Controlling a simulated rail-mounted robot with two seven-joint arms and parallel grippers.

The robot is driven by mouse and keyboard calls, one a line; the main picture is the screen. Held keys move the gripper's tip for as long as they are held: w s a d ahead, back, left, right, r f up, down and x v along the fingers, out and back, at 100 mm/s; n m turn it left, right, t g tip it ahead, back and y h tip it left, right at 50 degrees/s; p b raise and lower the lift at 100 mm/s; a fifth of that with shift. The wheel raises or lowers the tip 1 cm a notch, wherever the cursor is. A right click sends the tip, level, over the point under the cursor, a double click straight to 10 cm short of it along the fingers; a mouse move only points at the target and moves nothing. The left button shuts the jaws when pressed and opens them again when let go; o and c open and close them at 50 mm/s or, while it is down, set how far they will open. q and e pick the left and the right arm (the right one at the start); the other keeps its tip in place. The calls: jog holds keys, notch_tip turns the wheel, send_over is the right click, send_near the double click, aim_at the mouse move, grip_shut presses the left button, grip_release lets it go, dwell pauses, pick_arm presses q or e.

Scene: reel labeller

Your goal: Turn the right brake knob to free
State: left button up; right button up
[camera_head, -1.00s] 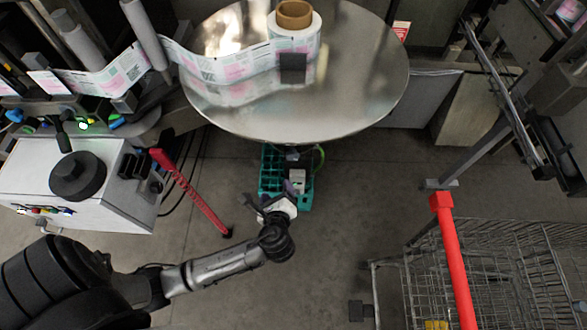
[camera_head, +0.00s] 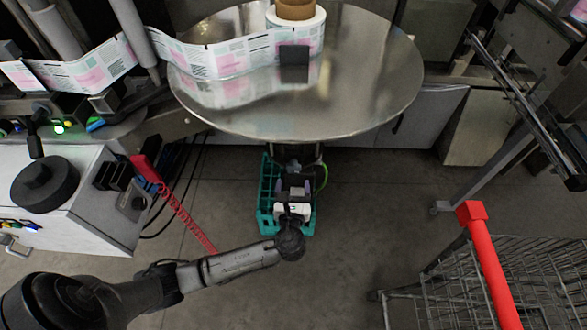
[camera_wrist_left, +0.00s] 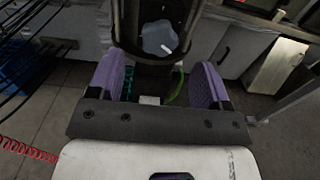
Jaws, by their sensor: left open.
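I cannot make out a brake knob for certain in either view. My left gripper (camera_head: 293,188) is open, with nothing seen between its fingers. It is just below the near edge of the round metal table (camera_head: 350,100) in the head view, over a teal crate (camera_head: 265,205). In the left wrist view, the purple fingers of my left gripper (camera_wrist_left: 155,82) stand apart. Beyond them is a dark rounded part (camera_wrist_left: 125,25) with a pale grey patch (camera_wrist_left: 160,38); I cannot tell what it is. My right gripper is out of view.
A label roll (camera_head: 297,35) stands on the table, its label strip (camera_head: 215,60) running left. A white cabinet (camera_head: 95,215) with a black round part (camera_head: 45,185) and a red coiled cord (camera_head: 190,222) are at left. A wire cart (camera_head: 450,290) with a red handle (camera_head: 490,265) is at right.

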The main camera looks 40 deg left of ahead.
aim_at(293, 170)
pick_arm(q)
jog(key=b+x, duration=0.1)
jog(key=x, duration=0.6)
jog(key=shift+w+a, duration=0.1)
jog(key=shift+a, duration=0.05)
jog(key=c, duration=0.9)
